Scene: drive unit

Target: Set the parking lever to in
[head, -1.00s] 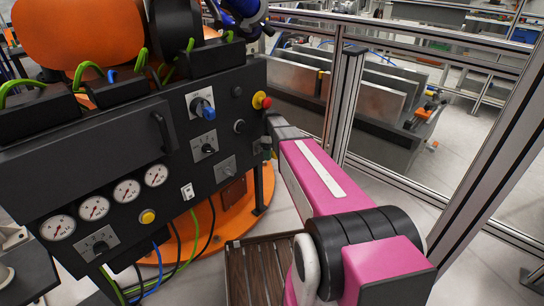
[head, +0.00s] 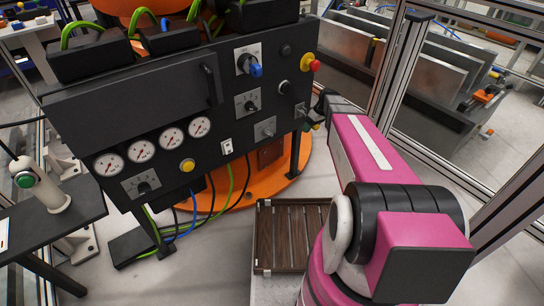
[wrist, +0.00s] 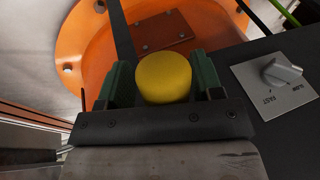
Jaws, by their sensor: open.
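The black control panel (head: 120,110) faces me in the head view. It carries a blue-handled switch (head: 254,68), a black rotary switch (head: 249,104) and a grey knob (head: 266,130) marked FAST and SLOW in the wrist view (wrist: 283,72). None is readable as the parking lever. My gripper (head: 312,125) is at the panel's right edge, partly hidden by my pink arm. In the wrist view my gripper (wrist: 157,78) has green fingers apart, with a rounded yellow knob (wrist: 164,80) between them. I cannot tell whether they touch it.
A red emergency button (head: 312,64) sits on a yellow base at the panel's upper right. Gauges (head: 140,149) and a yellow button (head: 188,165) are lower left. Fence posts (head: 402,65) stand right. A slatted crate (head: 290,235) lies on the floor below.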

